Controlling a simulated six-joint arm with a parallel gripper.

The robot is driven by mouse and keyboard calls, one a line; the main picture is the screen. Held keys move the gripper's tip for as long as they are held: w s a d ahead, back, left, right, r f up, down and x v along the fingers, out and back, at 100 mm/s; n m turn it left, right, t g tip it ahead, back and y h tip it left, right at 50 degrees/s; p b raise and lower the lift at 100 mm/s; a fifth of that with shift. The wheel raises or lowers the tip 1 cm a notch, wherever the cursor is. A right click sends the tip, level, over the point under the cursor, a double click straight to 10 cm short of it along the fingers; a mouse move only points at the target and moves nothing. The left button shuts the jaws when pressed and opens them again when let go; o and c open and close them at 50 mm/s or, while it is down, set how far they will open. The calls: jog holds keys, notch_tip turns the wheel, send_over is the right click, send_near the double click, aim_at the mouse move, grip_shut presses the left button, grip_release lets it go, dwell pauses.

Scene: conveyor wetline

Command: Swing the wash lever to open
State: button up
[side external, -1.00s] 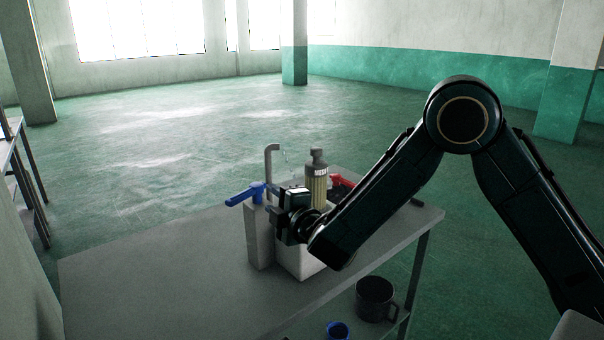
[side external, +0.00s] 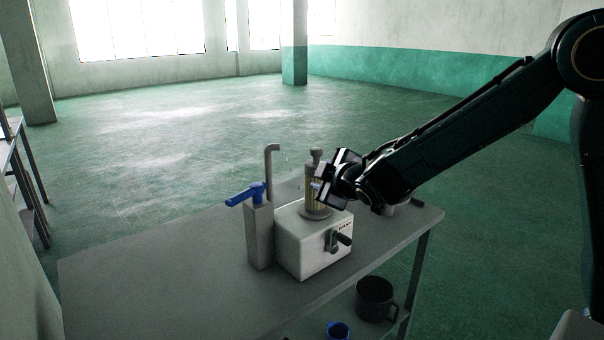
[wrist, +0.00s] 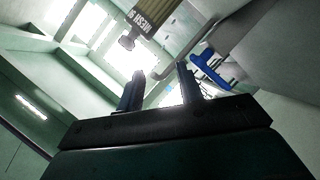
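A white box (side external: 303,250) stands on the grey table. A small label, seemingly reading WASH, is on its front. Below the label is a dark lever (side external: 340,240) on a pivot, its grip pointing right and slightly down. My gripper (side external: 318,186) is above and behind the lever, apart from it, near the mesh canister (side external: 316,208) on the box. In the wrist view my gripper (wrist: 160,72) has its two fingers apart with nothing between them. The lever is not in the wrist view. The canister (wrist: 150,28) shows there at the top, tilted.
Left of the box stands a grey post (side external: 259,237) with a blue handle (side external: 246,194); a bent tap pipe (side external: 268,170) rises behind. A dark mug (side external: 375,298) and a blue cup (side external: 337,331) are below the tabletop. The table's left part is clear.

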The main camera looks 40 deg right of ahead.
jog(key=s+d+r+m+g, duration=0.1)
jog(key=s+d+m+g, duration=0.1)
jog(key=s, duration=0.4)
jog(key=s+d+r+m+g+y, duration=0.1)
jog(key=s+d+r+m, duration=0.1)
jog(key=s, duration=0.4)
jog(key=shift+s+d+m+g, duration=0.15)
jog(key=shift+m+g, duration=0.25)
jog(key=shift+m, duration=0.1)
jog(key=n+t+y, duration=0.8)
jog(key=n, duration=1)
send_near(240, 200)
jog(key=shift+s+d+r, duration=0.1)
jog(key=shift+s+d, duration=0.1)
jog(key=shift+s, duration=0.2)
jog(key=shift+w+a, duration=0.1)
jog(key=shift+w, duration=0.1)
jog(key=shift+f+x, duration=0.2)
jog(key=shift+x, duration=6.45)
